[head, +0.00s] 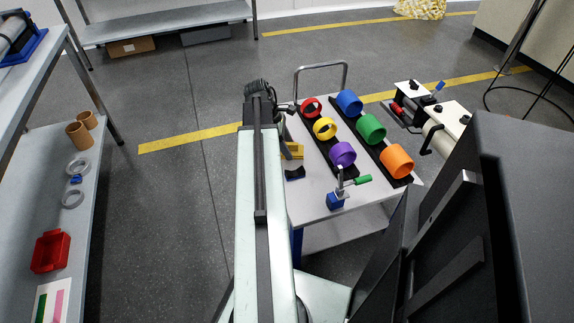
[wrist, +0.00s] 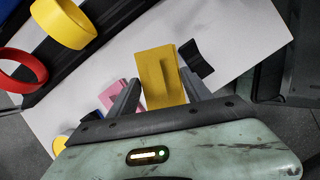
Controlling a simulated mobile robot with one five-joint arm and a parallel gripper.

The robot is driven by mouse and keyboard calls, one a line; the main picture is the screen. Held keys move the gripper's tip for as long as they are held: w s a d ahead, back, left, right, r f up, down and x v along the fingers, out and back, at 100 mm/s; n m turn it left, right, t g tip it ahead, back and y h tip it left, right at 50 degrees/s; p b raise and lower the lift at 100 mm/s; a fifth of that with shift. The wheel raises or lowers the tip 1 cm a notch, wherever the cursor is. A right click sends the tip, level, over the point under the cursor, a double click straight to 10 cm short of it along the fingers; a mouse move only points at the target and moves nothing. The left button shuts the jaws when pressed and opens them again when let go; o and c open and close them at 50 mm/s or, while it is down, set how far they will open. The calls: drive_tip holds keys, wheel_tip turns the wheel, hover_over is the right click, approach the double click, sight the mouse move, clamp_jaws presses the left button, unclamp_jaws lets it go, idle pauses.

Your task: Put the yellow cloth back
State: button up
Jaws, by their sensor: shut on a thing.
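The yellow cloth (wrist: 158,72) looks like a flat, straight-edged folded piece. It stands between the two fingers of my gripper (wrist: 160,88) in the wrist view, and the gripper is shut on it. In the head view the cloth (head: 293,151) shows at the left edge of the grey cart top (head: 310,207), beside my arm, which hides part of it. My gripper (head: 287,150) is mostly hidden there by my arm. I cannot tell whether the cloth touches the cart top.
Red (head: 311,107), yellow (head: 324,128), purple (head: 342,154), blue (head: 348,102), green (head: 370,128) and orange (head: 396,160) rings sit on black racks. A black cradle (head: 295,173) and a blue-based clamp (head: 337,199) are near. A pink item (wrist: 112,96) lies by one finger. A shelf bench stands left.

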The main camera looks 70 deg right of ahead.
wheel_tip(320, 180, down, 5)
drive_tip(key=b, duration=0.3)
drive_tip(key=shift+r+b, duration=0.1)
drive_tip(key=shift+b, duration=0.25)
drive_tip(key=shift+r, duration=0.2)
drive_tip(key=shift+f, duration=0.15)
drive_tip(key=o, duration=0.9)
drive_tip(key=p+v, duration=0.3)
drive_tip(key=v, duration=0.1)
drive_tip(key=p+v, duration=0.7)
drive_tip(key=p, duration=0.1)
drive_tip(key=shift+s+r, duration=0.1)
drive_tip(key=shift+r, duration=0.4)
drive_tip(key=shift+a+r+p, duration=0.1)
drive_tip(key=shift+r+p, duration=0.2)
drive_tip(key=shift+p, duration=0.1)
drive_tip(key=shift+f, duration=0.1)
